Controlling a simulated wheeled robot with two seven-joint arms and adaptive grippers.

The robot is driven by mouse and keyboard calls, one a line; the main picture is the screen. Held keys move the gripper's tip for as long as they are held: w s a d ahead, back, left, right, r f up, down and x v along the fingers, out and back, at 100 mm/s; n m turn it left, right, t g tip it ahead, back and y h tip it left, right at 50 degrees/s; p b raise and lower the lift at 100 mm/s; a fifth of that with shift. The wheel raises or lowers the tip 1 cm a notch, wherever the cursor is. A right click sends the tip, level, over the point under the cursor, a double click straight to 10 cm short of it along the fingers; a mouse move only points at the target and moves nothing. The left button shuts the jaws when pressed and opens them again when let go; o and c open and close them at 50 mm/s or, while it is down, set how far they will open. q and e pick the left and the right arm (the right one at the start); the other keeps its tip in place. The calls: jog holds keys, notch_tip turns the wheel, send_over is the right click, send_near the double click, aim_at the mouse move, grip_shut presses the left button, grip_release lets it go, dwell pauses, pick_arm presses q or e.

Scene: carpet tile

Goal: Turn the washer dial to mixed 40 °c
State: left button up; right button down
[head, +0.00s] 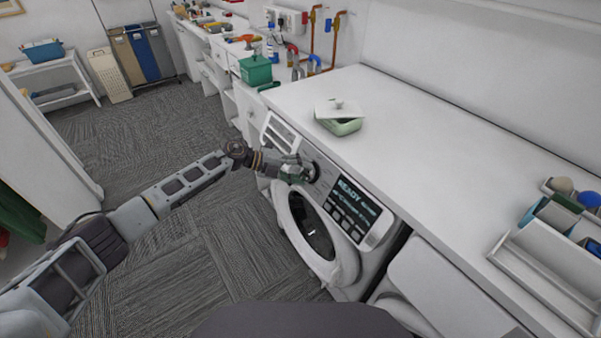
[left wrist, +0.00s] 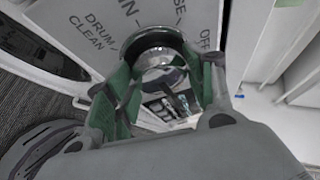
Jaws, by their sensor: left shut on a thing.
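The white washer (head: 357,268) stands under the counter with its round door (head: 310,228) closed. Its dial (head: 313,168) is on the front panel, left of a dark display that reads READY, with smaller text I cannot read. My left gripper (head: 303,174) reaches in from the left and is shut on the dial. In the left wrist view the green-padded fingers (left wrist: 158,80) are on both sides of the shiny round dial (left wrist: 160,58). Labels DRUM CLEAN and OFF show around it; others are cut off. The dial's pointer and the mixed 40 °C mark cannot be made out. My right gripper is not in view.
The white counter (head: 420,140) runs above the washer, with a lidded green dish (head: 340,125) near its edge. A green box (head: 256,70) stands farther back. Carpet floor (head: 200,240) left of the washer is clear.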

pick_arm(q)
jog(key=shift+m+y, duration=0.3)
jog(key=shift+m, duration=0.2)
jog(key=o, duration=1)
jog(key=shift+a+r, duration=0.1)
jog(key=v, duration=1.1)
jog(key=shift+a+r, duration=0.1)
jog(key=shift+a, duration=0.2)
